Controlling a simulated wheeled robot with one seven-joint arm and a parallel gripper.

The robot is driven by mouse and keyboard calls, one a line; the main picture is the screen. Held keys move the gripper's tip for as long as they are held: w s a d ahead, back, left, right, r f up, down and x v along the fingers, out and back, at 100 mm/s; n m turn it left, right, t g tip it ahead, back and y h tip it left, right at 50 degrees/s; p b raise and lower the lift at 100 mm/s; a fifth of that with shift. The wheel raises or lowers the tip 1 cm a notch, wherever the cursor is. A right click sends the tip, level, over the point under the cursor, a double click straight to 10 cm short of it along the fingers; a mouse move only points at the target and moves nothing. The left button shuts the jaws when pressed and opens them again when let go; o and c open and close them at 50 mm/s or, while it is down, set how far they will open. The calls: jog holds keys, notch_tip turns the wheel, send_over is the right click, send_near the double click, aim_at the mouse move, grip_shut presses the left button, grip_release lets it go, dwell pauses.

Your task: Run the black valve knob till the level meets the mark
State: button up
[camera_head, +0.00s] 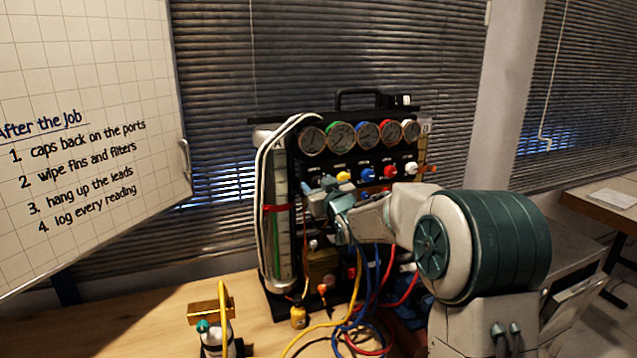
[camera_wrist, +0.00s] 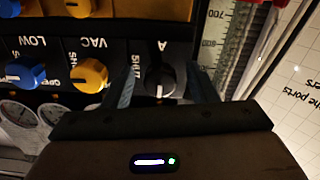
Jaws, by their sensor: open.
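The black valve knob (camera_wrist: 160,81) shows in the wrist view, under a letter A, with a pale pointer line on it. My gripper (camera_wrist: 164,88) is open, with one finger on each side of the knob; I cannot tell whether either touches it. In the head view my gripper (camera_head: 318,192) is at the left part of the rig's panel and hides the black knob. The level tube (camera_head: 282,235) stands at the rig's left side with a red band (camera_head: 277,208) around it. Its scale (camera_wrist: 224,40) shows partly in the wrist view. The liquid level cannot be made out.
Yellow (camera_wrist: 89,75) and blue (camera_wrist: 27,75) knobs sit beside the black one. Several round gauges (camera_head: 340,135) line the rig's top. Hoses (camera_head: 375,290) hang below and spread over the bench (camera_head: 175,310). A bottle (camera_head: 215,335) stands at the front.

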jog(key=shift+w, duration=0.1)
jog(key=shift+c, duration=0.2)
jog(key=c, duration=0.9)
jog(key=shift+m+b, duration=0.3)
jog(key=shift+m, duration=0.1)
jog(key=m+b, duration=0.1)
jog(key=m, duration=0.1)
jog(key=shift+f+m, duration=0.1)
jog(key=shift+m, duration=0.3)
jog(key=m+b, duration=0.1)
jog(key=m, duration=0.4)
jog(key=shift+b, duration=0.3)
jog(key=m, duration=0.5)
jog(key=shift+a+m+b, duration=0.1)
jog(key=shift+m+b, duration=0.2)
jog(key=shift+m, duration=0.1)
jog(key=shift+r+m+b, duration=0.2)
jog(key=shift+m+b, duration=0.15)
jog(key=shift+m, duration=1.45)
